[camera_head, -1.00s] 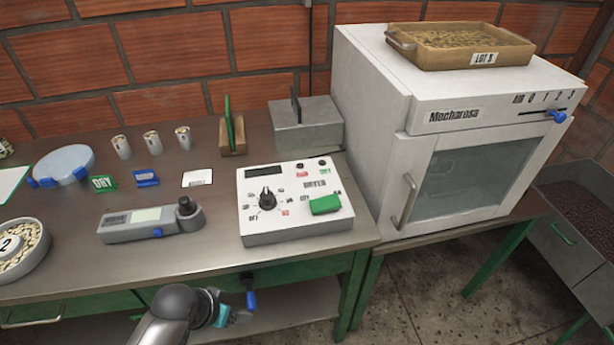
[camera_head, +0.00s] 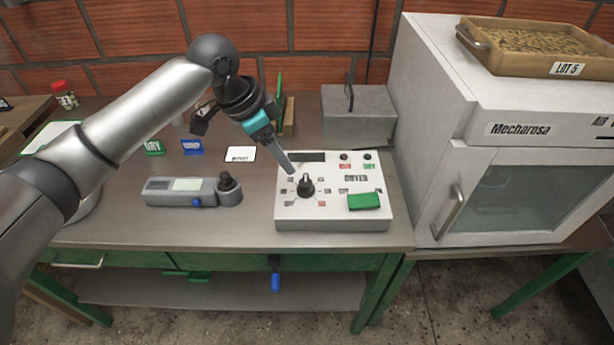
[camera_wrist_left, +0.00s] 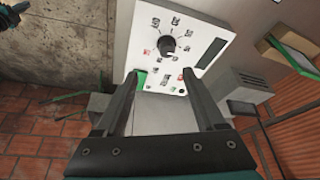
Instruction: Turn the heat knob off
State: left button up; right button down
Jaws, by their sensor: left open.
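The black heat knob (camera_head: 306,185) stands on the left part of the white dryer control box (camera_head: 330,212). It also shows near the top of the left wrist view (camera_wrist_left: 167,43). Small labels ring it; I cannot read its setting surely. My left gripper (camera_head: 287,166) reaches in from the left and points down right, its tips just above and left of the knob. In the wrist view its two fingers (camera_wrist_left: 162,78) are spread with nothing between them. The knob appears beyond the tips, apparently untouched. A dark and teal shape at that view's upper left edge may be my right gripper (camera_wrist_left: 12,18).
A green button (camera_head: 364,201) sits on the box's right front. A grey meter (camera_head: 180,192) lies left of the box. A grey metal block (camera_head: 358,118) stands behind, and the white Mecharosa oven (camera_head: 450,125) stands to the right, under a wooden LOT 5 tray (camera_head: 530,64).

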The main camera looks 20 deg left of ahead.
aim_at(306, 182)
pick_arm(q)
jog(key=b+x, duration=0.1)
jog(key=x, duration=0.3)
jog(key=w+b+x, duration=0.1)
jog(key=x, duration=0.7)
jog(key=shift+w+a+f+b, duration=0.15)
jog(key=shift+w+b, duration=0.15)
jog(key=shift+b, duration=0.1)
jog(key=shift+c, duration=0.2)
grip_shut()
